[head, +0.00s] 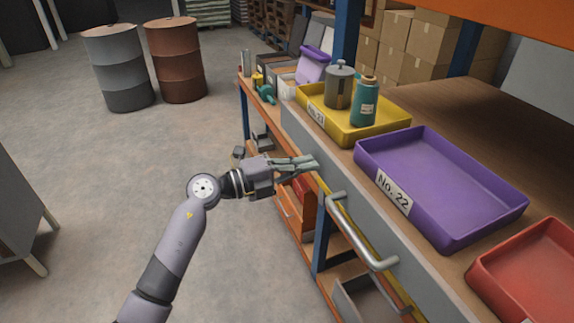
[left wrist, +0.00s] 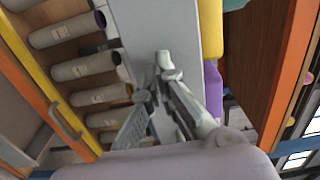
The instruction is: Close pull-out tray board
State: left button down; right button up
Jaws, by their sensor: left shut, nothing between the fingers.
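The tray board has a long grey front panel (head: 408,255) with a silver bar handle (head: 360,237). How far it stands out of the rack is hard to tell. The panel also shows in the left wrist view (left wrist: 180,25). My left gripper (head: 314,163) is shut and empty, with its fingertips close against the panel, beyond the handle's far end. Contact cannot be told for sure. In the left wrist view the fingers (left wrist: 158,82) lie over the grey face. My right gripper is not in view.
A yellow tray (head: 355,132) with a grey canister (head: 340,85) and teal bottle (head: 364,103), a purple tray (head: 435,180) and a red tray (head: 530,280) stand behind the panel. White rolls (left wrist: 76,69) lie lower. Two drums (head: 175,62) stand far left; floor between is clear.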

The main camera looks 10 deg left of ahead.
pick_arm(q)
jog(key=shift+w+d, duration=0.15)
jog(key=shift+d, duration=0.05)
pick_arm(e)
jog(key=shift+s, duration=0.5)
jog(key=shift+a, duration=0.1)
